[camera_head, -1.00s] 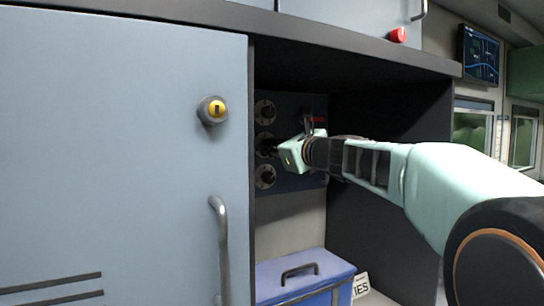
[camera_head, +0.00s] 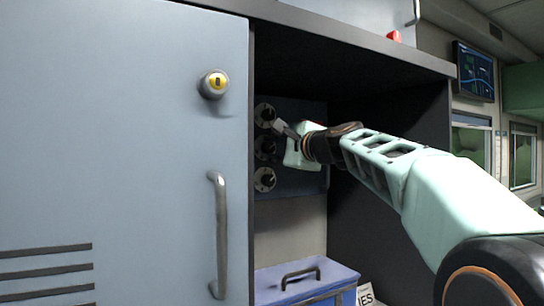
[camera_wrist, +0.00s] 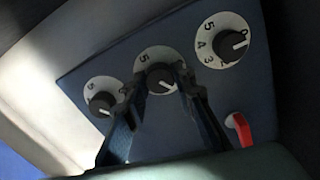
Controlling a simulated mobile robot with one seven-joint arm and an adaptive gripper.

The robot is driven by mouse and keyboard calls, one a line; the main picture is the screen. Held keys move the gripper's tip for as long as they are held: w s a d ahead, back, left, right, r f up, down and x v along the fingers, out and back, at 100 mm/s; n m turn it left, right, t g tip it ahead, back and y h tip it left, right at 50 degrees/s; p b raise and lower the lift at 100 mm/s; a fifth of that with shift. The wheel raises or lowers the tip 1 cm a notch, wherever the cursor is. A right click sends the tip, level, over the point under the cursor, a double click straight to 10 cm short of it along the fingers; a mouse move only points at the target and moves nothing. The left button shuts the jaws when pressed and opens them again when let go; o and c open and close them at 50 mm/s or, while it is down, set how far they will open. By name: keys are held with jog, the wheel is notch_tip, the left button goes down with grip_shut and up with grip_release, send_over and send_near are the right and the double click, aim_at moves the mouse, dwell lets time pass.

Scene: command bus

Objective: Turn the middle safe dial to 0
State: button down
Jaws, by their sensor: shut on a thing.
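The middle safe dial (camera_head: 265,147) is a black knob on a white numbered plate, in a column of three on a dark blue panel. In the wrist view the middle dial (camera_wrist: 158,77) sits between my two fingertips, with a 5 visible at its upper left. Its white mark points to the lower right; the number there is not readable. My gripper (camera_head: 280,131) reaches in from the right, tilted, and is shut on this dial; it also shows in the wrist view (camera_wrist: 160,80). The top dial (camera_head: 265,112) and bottom dial (camera_head: 265,180) are free.
A red lever (camera_wrist: 239,129) is on the panel, close to my right finger in the wrist view. A blue box (camera_head: 305,281) stands below the panel. The grey cabinet door (camera_head: 120,150) with its handle borders the opening at left.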

jog(key=n+b, duration=0.2)
jog(key=n, duration=0.3)
jog(key=shift+n+b, duration=0.3)
jog(key=shift+b, duration=0.1)
jog(key=n+b, duration=0.2)
jog(key=n, duration=0.3)
jog(key=shift+n, duration=0.4)
jog(key=c, duration=1.6)
grip_release()
jog(key=v, duration=1.2)
